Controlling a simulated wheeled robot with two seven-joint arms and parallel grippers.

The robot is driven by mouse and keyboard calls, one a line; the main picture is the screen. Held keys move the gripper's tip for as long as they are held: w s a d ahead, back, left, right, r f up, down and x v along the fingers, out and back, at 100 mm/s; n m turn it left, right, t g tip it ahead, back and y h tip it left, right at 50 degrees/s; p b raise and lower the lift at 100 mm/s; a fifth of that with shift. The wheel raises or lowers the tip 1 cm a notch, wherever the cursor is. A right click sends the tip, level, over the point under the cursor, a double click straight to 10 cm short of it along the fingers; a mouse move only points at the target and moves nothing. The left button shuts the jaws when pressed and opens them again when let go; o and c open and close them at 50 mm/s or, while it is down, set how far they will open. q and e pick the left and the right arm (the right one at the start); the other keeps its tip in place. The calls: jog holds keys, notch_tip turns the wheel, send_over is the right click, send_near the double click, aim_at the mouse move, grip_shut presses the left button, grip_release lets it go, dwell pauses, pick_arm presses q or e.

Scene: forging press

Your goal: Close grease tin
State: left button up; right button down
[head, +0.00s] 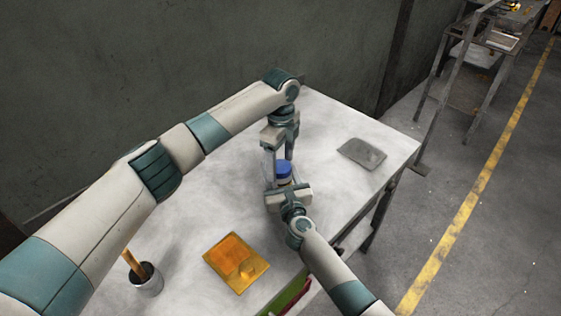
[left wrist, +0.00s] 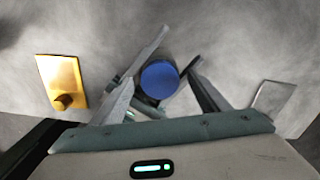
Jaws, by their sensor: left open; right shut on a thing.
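The grease tin (head: 284,182) stands on the table near its middle, with a round blue lid (head: 284,169) at its top. The lid also shows from above in the left wrist view (left wrist: 159,80). My right gripper (head: 285,187) is shut on the tin's body from the near side and hides much of it. My left gripper (head: 281,160) points down above the tin, open, with its fingers on either side of the lid in the left wrist view (left wrist: 160,88). I cannot tell whether the lid is fully seated.
A yellow-orange plate (head: 226,250) with a small knob lies at the near side of the table. A metal cup (head: 148,284) holding a wooden-handled tool stands at the near left. A grey flat plate (head: 362,153) lies to the right. The table's right edge is close.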

pick_arm(q)
jog(key=shift+r, duration=0.15)
notch_tip(320, 180, up, 12)
dwell(0.5)
pick_arm(e)
jog(key=c, duration=0.6)
grip_release()
jog(key=shift+c, duration=0.2)
jog(key=shift+s, duration=0.1)
jog(key=shift+s+d, duration=0.15)
jog(key=shift+s, duration=0.45)
jog(key=v, duration=1.4)
jog(key=shift+s+d+f, duration=0.1)
jog(key=shift+s, duration=0.15)
pick_arm(q)
jog(key=shift+f, duration=0.25)
pick_arm(e)
jog(key=shift+s+d, duration=0.15)
jog(key=shift+s, duration=0.55)
